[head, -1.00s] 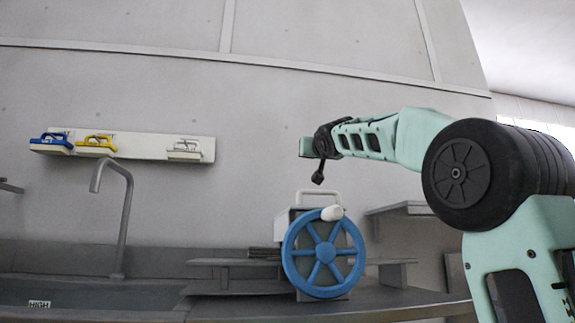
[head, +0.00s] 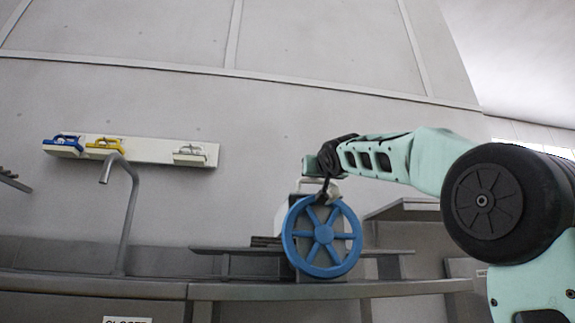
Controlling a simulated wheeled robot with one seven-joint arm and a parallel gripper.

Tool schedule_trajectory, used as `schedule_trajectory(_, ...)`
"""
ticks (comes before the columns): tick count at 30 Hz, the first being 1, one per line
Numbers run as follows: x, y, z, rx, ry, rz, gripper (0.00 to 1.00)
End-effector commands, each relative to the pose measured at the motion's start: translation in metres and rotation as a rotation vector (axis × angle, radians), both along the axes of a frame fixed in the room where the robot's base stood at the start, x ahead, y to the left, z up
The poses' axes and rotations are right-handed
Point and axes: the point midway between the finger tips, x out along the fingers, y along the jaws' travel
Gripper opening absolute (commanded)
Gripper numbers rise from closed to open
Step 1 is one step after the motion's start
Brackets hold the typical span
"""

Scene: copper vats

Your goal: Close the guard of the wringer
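The wringer stands on the metal counter, with a large blue handwheel (head: 323,235) facing me. Its pale body (head: 281,217) shows only in part behind the wheel. White parts (head: 311,186) show at its top, partly covered by my gripper; I cannot tell how far the guard is open. My gripper (head: 323,197) points down at the top of the wringer, just over the upper rim of the wheel. It is dark and small here, so I cannot tell whether its fingers are open, shut or touching anything.
The metal counter (head: 400,288) runs along the front, with a raised grey shelf (head: 222,251) behind the wringer. A tall grey faucet (head: 131,205) stands at left. Brushes with blue, yellow and white handles hang on a white wall rack (head: 150,150).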

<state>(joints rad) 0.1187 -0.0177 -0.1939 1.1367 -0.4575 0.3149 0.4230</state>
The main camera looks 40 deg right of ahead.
Motion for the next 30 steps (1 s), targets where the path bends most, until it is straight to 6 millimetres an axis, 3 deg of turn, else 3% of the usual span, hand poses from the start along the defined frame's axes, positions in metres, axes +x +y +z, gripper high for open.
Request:
schedule_trajectory(1,0.002,-0.001,-0.011,0.007,0.012,-0.003,0.00)
schedule_trajectory(6,0.003,-0.001,-0.018,0.010,0.021,-0.004,0.00)
schedule_trajectory(20,0.006,-0.001,-0.021,0.012,0.026,-0.003,0.00)
schedule_trajectory(26,0.006,-0.002,-0.010,0.011,0.022,-0.003,0.00)
schedule_trajectory(30,0.006,-0.003,0.010,0.007,0.013,-0.002,0.00)
